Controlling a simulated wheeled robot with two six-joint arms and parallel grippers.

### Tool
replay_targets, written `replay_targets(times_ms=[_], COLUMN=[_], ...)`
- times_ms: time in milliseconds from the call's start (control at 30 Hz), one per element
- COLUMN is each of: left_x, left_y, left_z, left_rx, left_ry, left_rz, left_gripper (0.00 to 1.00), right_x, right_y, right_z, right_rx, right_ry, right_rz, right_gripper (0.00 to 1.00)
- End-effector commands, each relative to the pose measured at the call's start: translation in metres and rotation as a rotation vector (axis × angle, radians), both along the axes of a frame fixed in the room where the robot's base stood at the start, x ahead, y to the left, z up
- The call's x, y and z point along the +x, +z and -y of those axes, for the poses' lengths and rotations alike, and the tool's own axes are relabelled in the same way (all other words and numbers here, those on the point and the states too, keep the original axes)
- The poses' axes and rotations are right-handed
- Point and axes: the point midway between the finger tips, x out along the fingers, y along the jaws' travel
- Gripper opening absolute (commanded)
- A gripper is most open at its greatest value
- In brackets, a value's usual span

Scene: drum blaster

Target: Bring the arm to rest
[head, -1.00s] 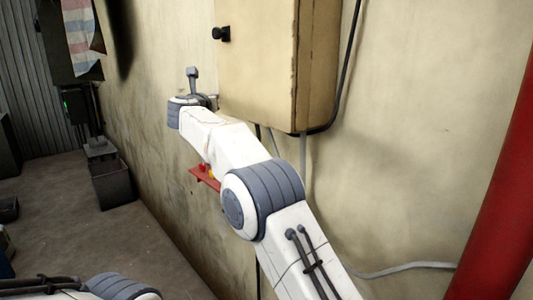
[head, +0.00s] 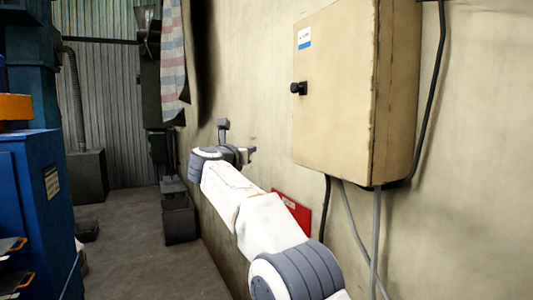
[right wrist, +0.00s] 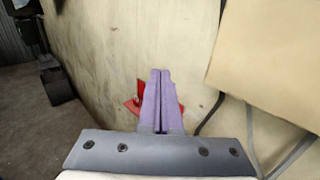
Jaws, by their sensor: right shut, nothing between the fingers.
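My right arm (head: 235,195) reaches forward along the wall from the bottom of the head view. Its gripper (head: 252,152) is small and partly hidden behind the wrist there. In the right wrist view, the two purple fingers of the right gripper (right wrist: 161,75) lie side by side, shut with nothing between them. They point toward the wall and look clear of it. My left gripper is not in view.
A beige wall box (head: 335,95) with a black knob hangs right of my arm. A red object (head: 292,212) is at the wall behind my arm; it also shows in the right wrist view (right wrist: 134,104). A blue cabinet (head: 45,210) stands left.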

Motion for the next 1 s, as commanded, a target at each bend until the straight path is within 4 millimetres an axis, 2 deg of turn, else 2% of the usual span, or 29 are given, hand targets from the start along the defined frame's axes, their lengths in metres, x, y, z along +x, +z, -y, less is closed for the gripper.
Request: replay_targets(times_ms=[133, 267, 367, 433, 567, 667, 767, 867, 900, 967, 1000], left_x=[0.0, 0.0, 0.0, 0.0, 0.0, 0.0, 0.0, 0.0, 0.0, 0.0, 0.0], left_y=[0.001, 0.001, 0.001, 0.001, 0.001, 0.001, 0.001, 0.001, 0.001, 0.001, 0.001], left_z=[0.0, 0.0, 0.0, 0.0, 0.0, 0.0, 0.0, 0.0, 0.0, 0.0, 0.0], left_rx=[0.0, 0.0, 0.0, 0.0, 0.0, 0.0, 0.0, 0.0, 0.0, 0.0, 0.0], left_ry=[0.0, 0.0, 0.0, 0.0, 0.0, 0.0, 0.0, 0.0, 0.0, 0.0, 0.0], left_rz=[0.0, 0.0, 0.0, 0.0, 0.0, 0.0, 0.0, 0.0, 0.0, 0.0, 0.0], left_gripper=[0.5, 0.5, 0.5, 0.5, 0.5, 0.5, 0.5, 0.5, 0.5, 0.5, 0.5], right_x=[-0.005, -0.002, 0.007, 0.012, 0.015, 0.006, -0.014, -0.05, -0.068, -0.097, -0.118], right_y=[0.0, 0.003, 0.005, 0.002, -0.025, -0.062, -0.112, -0.17, -0.195, -0.228, -0.249], right_z=[-0.012, -0.005, 0.009, 0.019, 0.036, 0.05, 0.066, 0.086, 0.095, 0.108, 0.117], right_rx=[-0.005, -0.112, -0.335, -0.55, -0.981, -1.3, -1.604, -1.886, -1.988, -2.12, -2.196], right_ry=[0.001, 0.008, 0.034, 0.067, 0.17, 0.281, 0.429, 0.619, 0.706, 0.839, 0.928], right_rz=[-0.002, -0.012, -0.041, -0.081, -0.187, -0.284, -0.388, -0.485, -0.519, -0.56, -0.583], right_gripper=[0.0, 0.0, 0.0, 0.0, 0.0, 0.0, 0.0, 0.0, 0.0, 0.0, 0.0])
